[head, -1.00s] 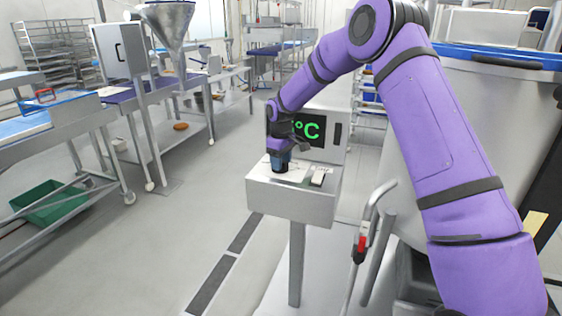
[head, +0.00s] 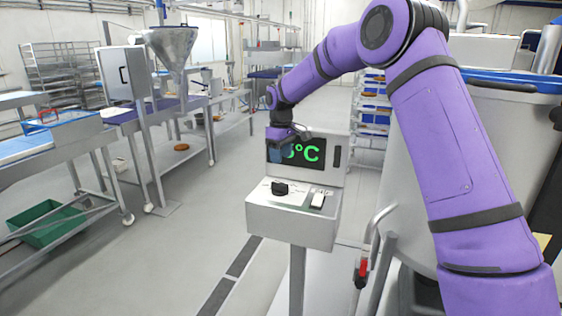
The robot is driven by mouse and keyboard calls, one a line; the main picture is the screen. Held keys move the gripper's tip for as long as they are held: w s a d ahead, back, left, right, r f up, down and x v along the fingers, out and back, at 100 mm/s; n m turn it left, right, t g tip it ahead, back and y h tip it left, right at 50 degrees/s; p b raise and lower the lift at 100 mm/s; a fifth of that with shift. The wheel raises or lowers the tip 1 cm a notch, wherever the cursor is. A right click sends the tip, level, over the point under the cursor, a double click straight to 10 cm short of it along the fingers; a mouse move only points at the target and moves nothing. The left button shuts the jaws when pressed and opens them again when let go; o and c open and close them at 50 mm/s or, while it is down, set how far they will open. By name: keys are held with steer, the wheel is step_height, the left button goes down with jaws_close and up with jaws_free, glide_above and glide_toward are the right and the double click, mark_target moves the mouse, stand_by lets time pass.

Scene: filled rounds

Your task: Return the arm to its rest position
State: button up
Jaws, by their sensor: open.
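My purple arm reaches in from the right and bends down over a grey control stand (head: 292,226). My gripper (head: 289,162) hangs above the stand's panel, in front of its display (head: 308,151), and hides the left part of the green "°C" reading. It points down and is open and empty. A black knob (head: 280,188) stands on the panel below the gripper, with a clear gap between them. A small light switch (head: 318,200) sits to the right of the knob.
A large steel vessel (head: 485,130) with a blue rim stands close behind my arm at right. A red-handled valve (head: 362,271) is on a pipe right of the stand. Work tables (head: 40,152) and a green crate (head: 50,224) are at left. The floor between is clear.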

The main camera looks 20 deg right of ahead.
steer(key=s+d+r+m+t, duration=0.1)
steer(key=s+d+r+m, duration=0.1)
steer(key=s+r, duration=0.8)
steer(key=s+d+r+m+t, duration=0.1)
steer(key=s+r+m+t, duration=0.1)
steer(key=s+r, duration=0.75)
steer(key=s+d+f+m+t, duration=0.1)
steer(key=s+f+m, duration=0.1)
steer(key=s, duration=1.2)
steer(key=s+d+f+m+t, duration=0.1)
steer(key=s+d+f+m, duration=0.1)
steer(key=s, duration=1.2)
steer(key=shift+s+d+f, duration=0.25)
steer(key=shift+s+d, duration=0.05)
steer(key=shift+s, duration=0.05)
